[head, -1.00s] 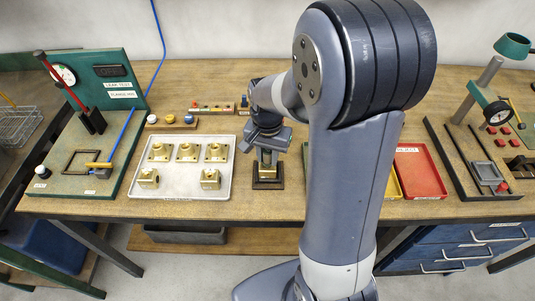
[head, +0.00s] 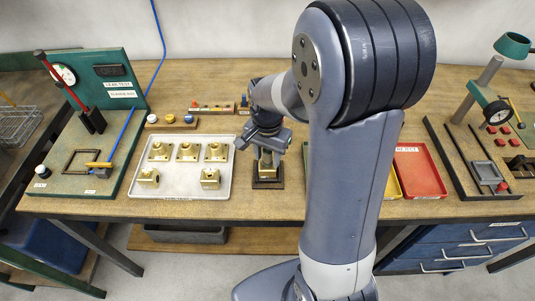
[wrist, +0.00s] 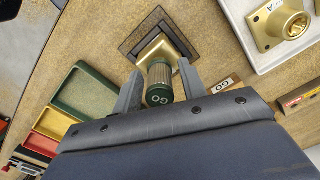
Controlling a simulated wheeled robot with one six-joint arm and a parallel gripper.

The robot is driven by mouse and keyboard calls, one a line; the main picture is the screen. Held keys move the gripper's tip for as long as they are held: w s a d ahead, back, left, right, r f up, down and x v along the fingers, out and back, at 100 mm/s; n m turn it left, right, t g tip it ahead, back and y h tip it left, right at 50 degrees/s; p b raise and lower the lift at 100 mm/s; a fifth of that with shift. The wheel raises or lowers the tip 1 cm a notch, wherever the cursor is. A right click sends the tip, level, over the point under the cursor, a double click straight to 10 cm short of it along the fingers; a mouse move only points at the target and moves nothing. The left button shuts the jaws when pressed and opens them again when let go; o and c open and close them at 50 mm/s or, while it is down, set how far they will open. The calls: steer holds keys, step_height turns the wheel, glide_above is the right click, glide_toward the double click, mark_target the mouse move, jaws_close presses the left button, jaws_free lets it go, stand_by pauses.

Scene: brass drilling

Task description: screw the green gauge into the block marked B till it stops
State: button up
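The green gauge (wrist: 160,82) has a knurled metal body and a green end marked GO. It stands in a brass block (wrist: 156,50) set in a dark square fixture (wrist: 133,27). The fixture (head: 267,184) also shows in the head view, with the brass block (head: 267,173) in it. No letter on this block is readable. My gripper (head: 263,151) is above the fixture. In the wrist view its fingers stand on either side of the gauge, with narrow gaps, and look open. The thread between gauge and block is hidden.
A pale tray (head: 225,190) with several brass blocks lies left of the fixture. One block (wrist: 277,25) there is marked A. A red tray (head: 420,172) and a yellow one (head: 394,184) lie to the right. A leak test stand (head: 125,75) is at far left.

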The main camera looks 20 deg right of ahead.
steer(key=n, duration=1.1)
steer(key=shift+n, duration=0.4)
steer(key=shift+c, duration=0.6)
steer(key=c, duration=0.5)
steer(key=m, duration=0.7)
steer(key=shift+c, duration=0.2)
steer(key=m, duration=0.5)
steer(key=shift+f+m, duration=0.1)
steer(key=shift+m, duration=0.3)
steer(key=o, duration=0.7)
steer(key=shift+c, duration=0.2)
